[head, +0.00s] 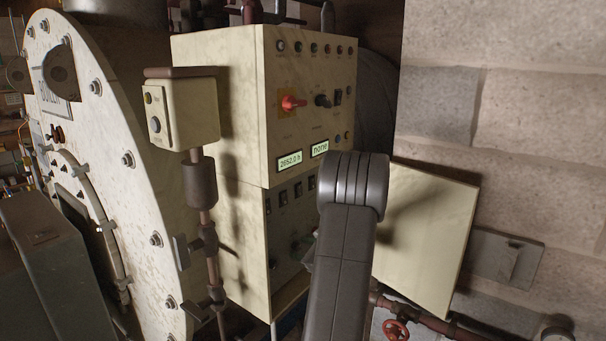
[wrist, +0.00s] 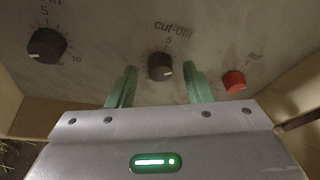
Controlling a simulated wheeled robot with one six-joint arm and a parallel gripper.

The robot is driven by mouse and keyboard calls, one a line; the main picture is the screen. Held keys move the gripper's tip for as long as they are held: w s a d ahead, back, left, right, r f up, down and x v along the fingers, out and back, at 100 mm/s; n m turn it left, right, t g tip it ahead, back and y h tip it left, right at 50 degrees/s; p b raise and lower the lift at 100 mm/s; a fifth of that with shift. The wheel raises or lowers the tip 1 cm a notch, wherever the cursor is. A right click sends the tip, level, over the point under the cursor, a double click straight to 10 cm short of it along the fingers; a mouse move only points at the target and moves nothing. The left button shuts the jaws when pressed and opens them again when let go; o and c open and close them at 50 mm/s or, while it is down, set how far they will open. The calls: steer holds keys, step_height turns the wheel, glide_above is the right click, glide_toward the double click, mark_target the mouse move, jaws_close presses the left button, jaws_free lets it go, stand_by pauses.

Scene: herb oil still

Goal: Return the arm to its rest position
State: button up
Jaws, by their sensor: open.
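My arm rises in front of the cream control cabinet (head: 222,140) in the head view, and its dark grey link covers part of the lower panel. My gripper is hidden behind that link in the head view. In the wrist view my gripper (wrist: 160,82) is open, with its two green fingers on either side of a black knob (wrist: 160,67) marked "cut-out". The fingers are apart from the knob at the sides; I cannot tell how near they are in depth.
The cabinet's upper panel has a red switch (head: 292,103) and a display reading "none" (head: 320,149). Its open door (head: 430,235) stands right of my arm. A boiler (head: 120,110) and a pipe-mounted box (head: 190,112) are at left, a red valve wheel (head: 396,329) below.

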steer(key=b+v, duration=0.3)
steer(key=v, duration=1.1)
steer(key=x, duration=0.4)
steer(key=p+x, duration=0.1)
steer(key=x, duration=0.4)
steer(key=p+x, duration=0.1)
steer(key=x, duration=0.4)
steer(key=shift+f, duration=0.3)
steer(key=shift+s+n+t+b, duration=0.1)
steer(key=shift+n+t+b, duration=0.4)
steer(key=shift+n+b, duration=0.25)
steer(key=n+t+b, duration=0.1)
steer(key=n+b, duration=0.1)
steer(key=b, duration=0.1)
steer(key=shift+n, duration=0.35)
steer(key=n+t+b, duration=0.2)
steer(key=n, duration=0.2)
steer(key=shift+b, duration=0.35)
steer(key=n+t+y, duration=0.1)
steer(key=n, duration=0.3)
steer(key=shift+n+p, duration=0.35)
steer(key=shift+n, duration=0.05)
steer(key=n+y+p, duration=0.1)
steer(key=n+p, duration=0.2)
steer(key=n, duration=0.1)
steer(key=shift+y, duration=0.3)
steer(key=shift+f+n+p, duration=0.2)
steer(key=shift+n+p, duration=0.25)
steer(key=shift+n, duration=0.35)
